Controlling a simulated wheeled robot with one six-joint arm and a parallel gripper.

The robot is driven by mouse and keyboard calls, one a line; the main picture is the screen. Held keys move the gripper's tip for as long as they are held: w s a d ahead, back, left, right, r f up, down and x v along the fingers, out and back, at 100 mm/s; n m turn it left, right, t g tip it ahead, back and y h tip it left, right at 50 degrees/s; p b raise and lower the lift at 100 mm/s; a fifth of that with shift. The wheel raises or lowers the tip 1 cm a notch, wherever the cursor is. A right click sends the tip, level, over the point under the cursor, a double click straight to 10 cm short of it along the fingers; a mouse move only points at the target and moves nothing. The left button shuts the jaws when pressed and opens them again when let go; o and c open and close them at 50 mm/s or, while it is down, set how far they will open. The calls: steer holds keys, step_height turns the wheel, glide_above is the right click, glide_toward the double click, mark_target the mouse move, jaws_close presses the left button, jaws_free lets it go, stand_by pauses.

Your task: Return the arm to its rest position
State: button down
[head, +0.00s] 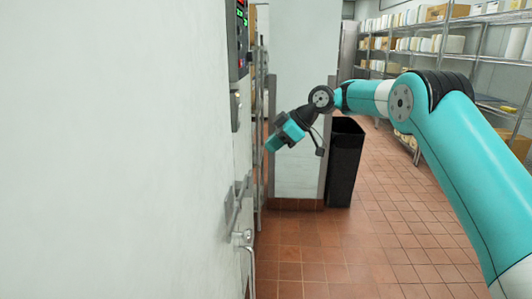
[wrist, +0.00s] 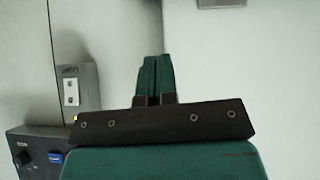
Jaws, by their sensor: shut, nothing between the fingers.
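My arm reaches from the right side of the head view toward the white wall on the left. My gripper (head: 272,146) is at its end, raised above the floor, pointing toward the wall side and tilted down. In the wrist view my gripper (wrist: 154,65) has its two green fingers together with nothing between them. Pale wall surfaces lie beyond the fingers.
A white wall (head: 115,150) with a control panel (head: 237,40) and a metal latch (head: 236,205) is close on the left. A black bin (head: 345,163) stands behind my arm. Stocked wire shelves (head: 440,45) line the right. Tiled floor (head: 385,230) is clear.

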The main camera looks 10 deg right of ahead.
steer(key=s+a+r+m+g+h, duration=0.1)
steer(key=s+a+r+m, duration=0.15)
steer(key=s, duration=0.75)
steer(key=s+a+r+m+g+h, duration=0.1)
steer(key=s+a+r+m, duration=0.2)
steer(key=s, duration=0.6)
steer(key=s+d+f+m+h, duration=0.1)
steer(key=s+d+f, duration=0.1)
steer(key=s, duration=1.1)
steer(key=s+d+f+m+g+h, duration=0.1)
steer(key=s+d+f, duration=0.1)
steer(key=s, duration=1)
steer(key=shift+s+f+m, duration=0.2)
steer(key=shift+s+m, duration=0.15)
steer(key=shift+s, duration=0.05)
